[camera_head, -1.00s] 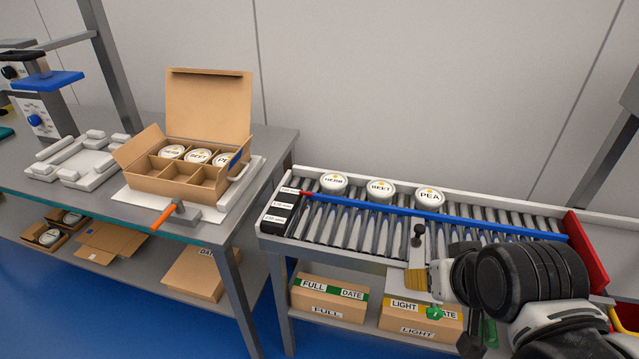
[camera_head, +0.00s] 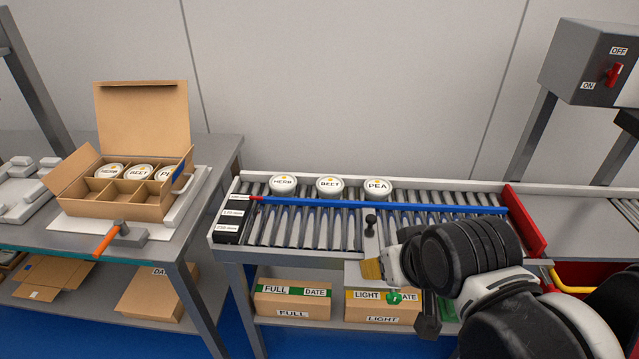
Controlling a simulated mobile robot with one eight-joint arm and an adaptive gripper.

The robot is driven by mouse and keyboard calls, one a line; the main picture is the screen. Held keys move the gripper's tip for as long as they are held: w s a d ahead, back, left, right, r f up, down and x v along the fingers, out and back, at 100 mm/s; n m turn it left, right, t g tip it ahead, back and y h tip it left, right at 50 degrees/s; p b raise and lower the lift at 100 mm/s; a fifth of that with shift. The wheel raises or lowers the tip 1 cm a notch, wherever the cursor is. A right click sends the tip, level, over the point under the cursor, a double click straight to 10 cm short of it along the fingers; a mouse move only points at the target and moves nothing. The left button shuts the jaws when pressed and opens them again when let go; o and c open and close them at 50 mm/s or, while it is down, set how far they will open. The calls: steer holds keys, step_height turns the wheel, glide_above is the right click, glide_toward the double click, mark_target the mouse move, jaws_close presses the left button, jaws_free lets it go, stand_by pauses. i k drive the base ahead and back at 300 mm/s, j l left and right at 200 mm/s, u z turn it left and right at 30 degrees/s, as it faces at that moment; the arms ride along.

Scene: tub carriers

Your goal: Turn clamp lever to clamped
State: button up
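An orange-handled lever (camera_head: 107,242) on a grey pivot sits at the front of the white fixture (camera_head: 85,232) on the left table, its handle pointing toward the front left. A black-knobbed post (camera_head: 370,221) stands on a grey plate (camera_head: 370,245) at the conveyor's front edge, below the blue guide rail (camera_head: 400,206). I cannot tell which of the two is the clamp lever. My arm reaches in from the lower right and ends close beside the plate and a yellow-striped piece (camera_head: 372,269). My gripper's fingers cannot be made out, nor whether they hold anything.
An open carton (camera_head: 128,215) holds lidded tubs on the left table. Tubs marked HERB (camera_head: 283,185), BEET (camera_head: 329,186) and PEA (camera_head: 376,188) stand behind the rail. A red plate (camera_head: 524,220) crosses the conveyor's right end. A switch box (camera_head: 588,62) is at upper right.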

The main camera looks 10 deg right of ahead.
mark_target(121, 226)
steer(key=u, duration=1.45)
